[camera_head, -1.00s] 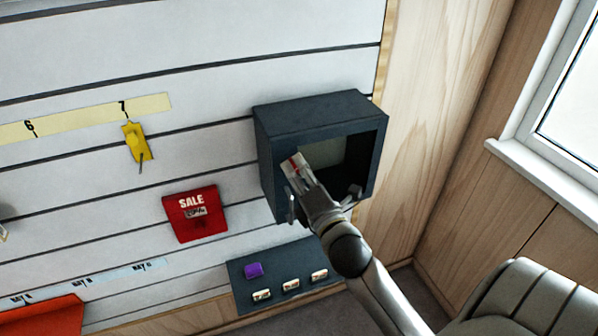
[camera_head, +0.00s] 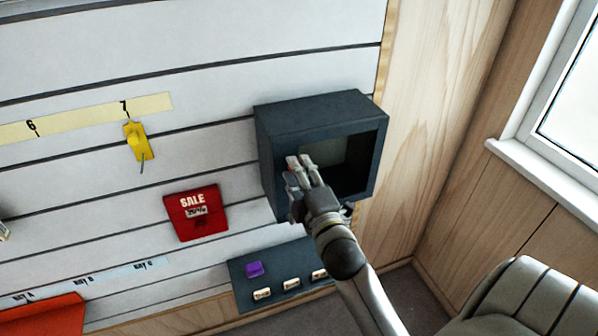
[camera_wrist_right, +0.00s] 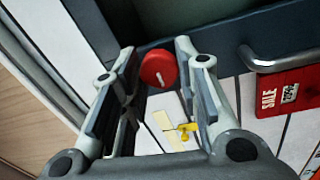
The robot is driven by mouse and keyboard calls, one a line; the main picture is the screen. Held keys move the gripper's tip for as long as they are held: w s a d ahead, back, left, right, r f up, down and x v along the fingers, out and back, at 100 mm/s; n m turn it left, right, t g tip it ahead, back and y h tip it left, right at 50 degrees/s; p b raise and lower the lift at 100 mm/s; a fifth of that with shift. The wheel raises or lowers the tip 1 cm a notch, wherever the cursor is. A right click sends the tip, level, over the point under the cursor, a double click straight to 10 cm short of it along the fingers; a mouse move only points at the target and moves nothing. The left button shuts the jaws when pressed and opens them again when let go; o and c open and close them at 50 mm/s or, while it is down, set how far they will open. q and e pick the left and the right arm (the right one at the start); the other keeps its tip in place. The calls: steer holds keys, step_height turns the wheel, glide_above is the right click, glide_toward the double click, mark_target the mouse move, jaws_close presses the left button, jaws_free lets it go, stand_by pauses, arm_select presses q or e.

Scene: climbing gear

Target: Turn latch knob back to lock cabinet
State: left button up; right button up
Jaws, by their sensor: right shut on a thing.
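The dark blue-grey cabinet (camera_head: 310,112) hangs on the slatted wall, with its front recess facing right. My right gripper (camera_head: 302,165) reaches up to the lower left of that front. The knob is on a dark frame of the cabinet, beside a metal handle (camera_wrist_right: 282,62). In the head view the fingers hide most of the knob. My left gripper is not in view.
A red SALE sign (camera_head: 196,212) and a yellow tag (camera_head: 137,141) hang on the wall left of the cabinet. A dark panel with a purple block (camera_head: 254,269) and several labelled pieces is below. A wooden side wall (camera_head: 425,120) stands close on the right.

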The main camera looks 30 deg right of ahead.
stand_by(0.4)
steer(key=o, duration=1)
steer(key=shift+o, duration=0.2)
steer(key=v, duration=1.2)
steer(key=shift+f, duration=0.1)
